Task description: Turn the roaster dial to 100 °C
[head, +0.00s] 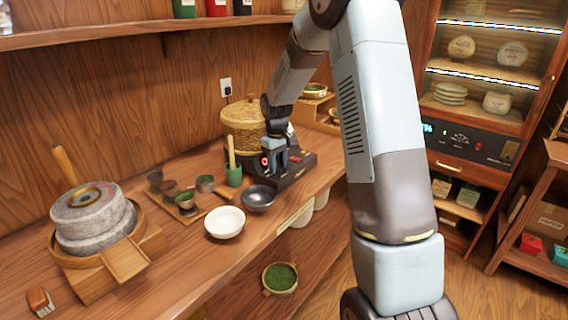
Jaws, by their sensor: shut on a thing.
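The roaster (299,172) is a low black machine on the wooden counter, in front of a woven basket. My gripper (276,162) reaches down to the front of the roaster and is shut on its dial. The dial itself is hidden by the fingers, so its setting cannot be read. A small red light shows beside my gripper.
A black bowl (258,198) and a white bowl (225,222) stand close in front of the roaster. A green cup with a pestle (234,176) is just left. A stone mill (92,215) stands at the counter's left. The woven basket (243,127) is behind.

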